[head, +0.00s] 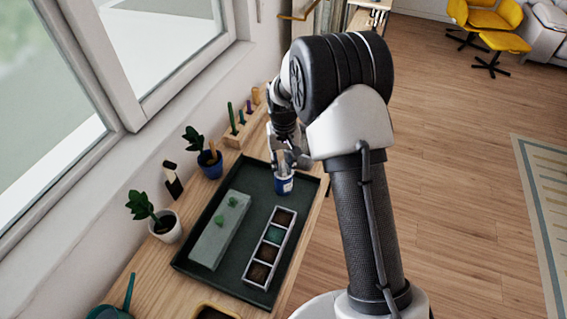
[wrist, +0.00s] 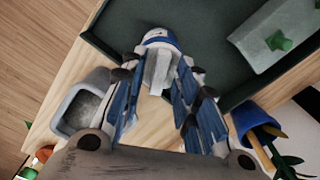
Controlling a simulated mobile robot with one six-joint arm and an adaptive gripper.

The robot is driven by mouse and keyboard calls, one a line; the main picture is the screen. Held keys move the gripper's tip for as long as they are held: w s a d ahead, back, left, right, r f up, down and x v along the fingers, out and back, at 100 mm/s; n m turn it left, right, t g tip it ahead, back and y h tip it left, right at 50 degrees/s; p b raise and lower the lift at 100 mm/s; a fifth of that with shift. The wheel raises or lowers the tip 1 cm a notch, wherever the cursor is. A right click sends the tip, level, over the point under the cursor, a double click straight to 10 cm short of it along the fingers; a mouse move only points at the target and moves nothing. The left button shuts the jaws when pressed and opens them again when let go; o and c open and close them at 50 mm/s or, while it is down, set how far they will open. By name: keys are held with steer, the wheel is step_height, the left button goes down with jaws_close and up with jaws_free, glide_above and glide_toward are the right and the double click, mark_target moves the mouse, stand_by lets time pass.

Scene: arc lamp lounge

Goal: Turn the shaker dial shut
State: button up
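The shaker (head: 284,185) is a small blue and white container standing near the far right end of the dark tray (head: 186,266). Its blue and white rim also shows at the top of the wrist view (wrist: 160,37). A pale upright piece (wrist: 158,72), perhaps the dial, stands on the shaker's top. My gripper (head: 284,160) is right above the shaker, pointing down. In the wrist view its two fingers (wrist: 160,82) are apart, one each side of the pale piece. I cannot tell whether they touch it. The dial's setting cannot be read.
A grey block (head: 220,230) with green sprigs and a sectioned holder (head: 268,250) lie in the tray. A blue pot (head: 211,168), a white plant pot (head: 168,229) and a wooden rack (head: 240,133) stand along the window side. A grey cup (wrist: 82,103) is near my gripper.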

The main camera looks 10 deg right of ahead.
jaws_close()
steer(key=shift+m, duration=0.3)
steer(key=m+p, duration=0.1)
steer(key=m, duration=0.1)
steer(key=shift+m, duration=0.4)
steer(key=shift+m+p, duration=0.75)
steer(key=shift+m, duration=1.05)
steer(key=shift+o, duration=0.8)
jaws_free()
steer(key=shift+r, duration=0.1)
